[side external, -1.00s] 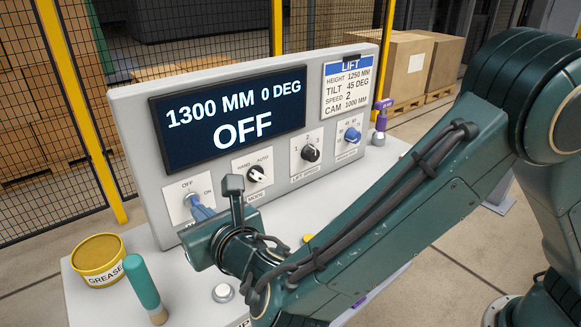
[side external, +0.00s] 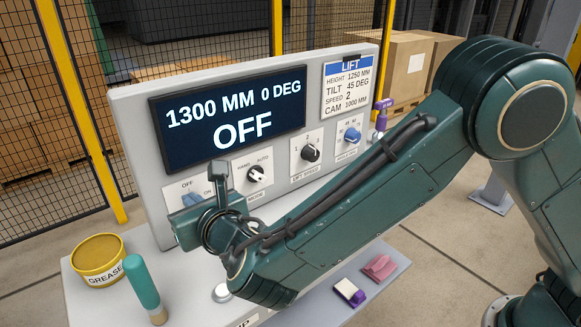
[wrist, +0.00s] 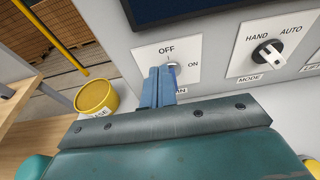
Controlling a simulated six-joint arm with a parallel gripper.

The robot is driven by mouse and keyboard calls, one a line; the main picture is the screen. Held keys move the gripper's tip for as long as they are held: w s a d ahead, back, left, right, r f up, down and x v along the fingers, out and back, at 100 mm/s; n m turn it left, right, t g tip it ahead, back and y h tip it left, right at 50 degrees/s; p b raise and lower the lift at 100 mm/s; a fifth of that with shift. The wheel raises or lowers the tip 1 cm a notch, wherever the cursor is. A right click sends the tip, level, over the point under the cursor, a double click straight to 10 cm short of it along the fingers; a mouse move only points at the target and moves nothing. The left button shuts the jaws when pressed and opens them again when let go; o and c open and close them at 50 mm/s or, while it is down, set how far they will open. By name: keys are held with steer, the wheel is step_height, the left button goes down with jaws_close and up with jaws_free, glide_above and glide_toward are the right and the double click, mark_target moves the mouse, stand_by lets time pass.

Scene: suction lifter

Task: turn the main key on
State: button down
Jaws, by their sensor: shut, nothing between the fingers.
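The main key switch (wrist: 172,68) is a small round metal lock on a white plate marked OFF at the top and ON at the right. It shows in the wrist view, partly behind my fingers, so I cannot tell which way the key points. My gripper (wrist: 160,70) has blue fingers, shut together with nothing between them. Its tips are at the plate, just left of the lock; I cannot tell whether they touch it. In the side view my gripper (side external: 192,198) covers the key. The display (side external: 230,115) reads 1300 MM, 0 DEG, OFF.
The black mode knob (side external: 256,174) is right of the key, then the speed knob (side external: 310,153) and a blue knob (side external: 351,135). A grease tin (side external: 99,258) and a green-capped stick (side external: 142,285) stand at the left front. A pink cloth (side external: 379,268) lies at the right.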

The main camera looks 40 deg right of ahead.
steer(key=shift+d+f, duration=0.25)
steer(key=shift+f, duration=0.15)
stand_by(0.8)
steer(key=shift+d+r, duration=0.1)
steer(key=shift+d, duration=0.9)
steer(key=shift+d+r, duration=0.15)
steer(key=shift+r, duration=0.25)
stand_by(0.6)
steer(key=f+v, duration=0.1)
steer(key=v, duration=0.4)
steer(key=shift+s, duration=0.55)
steer(key=shift+f, duration=0.1)
steer(key=shift+s+a, duration=0.25)
steer(key=shift+a, duration=0.35)
steer(key=shift+s+a, duration=0.25)
steer(key=shift+a, duration=0.3)
steer(key=shift+w, duration=0.1)
